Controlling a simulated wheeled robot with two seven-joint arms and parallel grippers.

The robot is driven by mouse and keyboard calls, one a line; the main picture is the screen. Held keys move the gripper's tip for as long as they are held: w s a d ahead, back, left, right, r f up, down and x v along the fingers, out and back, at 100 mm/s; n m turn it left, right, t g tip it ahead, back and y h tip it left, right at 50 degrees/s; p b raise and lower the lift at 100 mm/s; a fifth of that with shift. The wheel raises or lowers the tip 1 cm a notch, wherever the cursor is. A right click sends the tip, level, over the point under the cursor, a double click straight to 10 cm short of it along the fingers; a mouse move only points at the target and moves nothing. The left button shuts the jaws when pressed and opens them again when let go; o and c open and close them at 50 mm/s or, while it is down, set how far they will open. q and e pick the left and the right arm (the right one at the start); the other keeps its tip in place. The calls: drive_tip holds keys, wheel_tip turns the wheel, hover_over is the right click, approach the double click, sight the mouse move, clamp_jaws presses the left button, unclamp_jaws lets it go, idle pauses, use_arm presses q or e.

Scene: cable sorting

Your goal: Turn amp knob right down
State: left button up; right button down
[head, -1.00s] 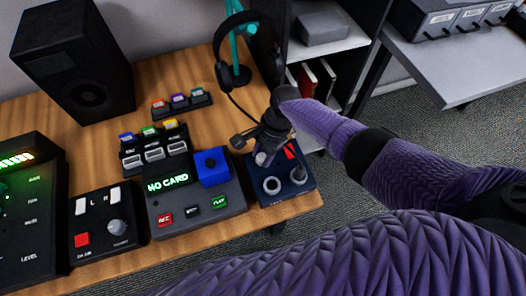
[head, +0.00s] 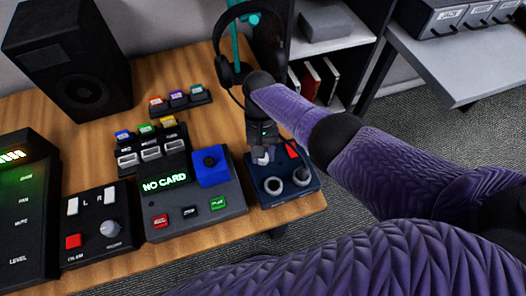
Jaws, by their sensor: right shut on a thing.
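The amp appears to be the small dark blue box (head: 283,199) at the right front of the wooden desk. It has two grey rings on top at the front and a red part (head: 292,150) at the back right. A pale knob (head: 262,158) shows at its back left, mostly covered by my right gripper (head: 262,151). My right gripper points down over the box and is shut on this knob. The knob's pointer and exact angle are hidden. My left gripper is out of view.
A "NO CARD" recorder (head: 190,227) stands close on the left, with a box with a grey dial (head: 110,228) beyond it. Headphones (head: 223,70) hang on a stand behind my gripper. The desk's right edge is close to the amp.

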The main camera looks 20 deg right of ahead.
drive_tip(key=shift+n+h, duration=0.5)
drive_tip(key=shift+n, duration=1)
drive_tip(key=shift+c, duration=1.5)
unclamp_jaws()
drive_tip(key=p+v, duration=0.1)
drive_tip(key=v, duration=0.9)
drive_tip(key=shift+a, duration=0.15)
